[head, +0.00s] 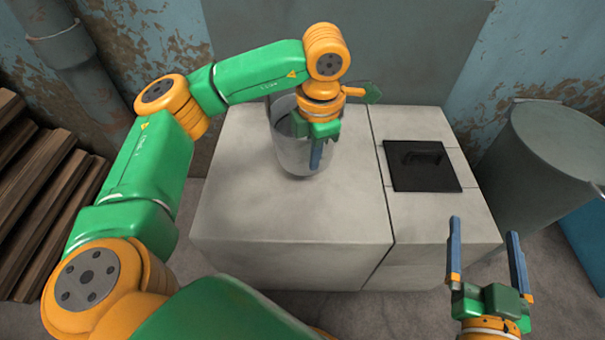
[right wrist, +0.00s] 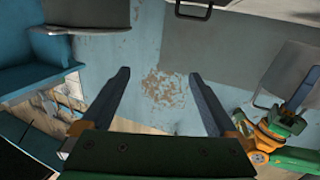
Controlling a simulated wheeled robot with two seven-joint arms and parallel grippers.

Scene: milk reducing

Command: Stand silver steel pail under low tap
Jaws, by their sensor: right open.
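The silver steel pail (head: 303,158) is upright at the back of the pale block's top, near the wall. I cannot tell whether it touches the block. My left gripper (head: 318,150) points down at the pail's right side, one blue finger visible against it. The hand hides part of the rim, so I cannot tell whether the fingers are closed on the wall. The right wrist view also shows the pail (right wrist: 284,72) beside the left hand. My right gripper (head: 487,262) is open and empty at the front right, away from the pail. I cannot make out the low tap.
The pale block (head: 270,225) has clear room in front of the pail. A black hatch with a handle (head: 420,166) lies on its right section. A grey drum (head: 545,160) stands at right. Stacked planks (head: 45,200) are at left. A grey panel (head: 410,50) covers the wall behind.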

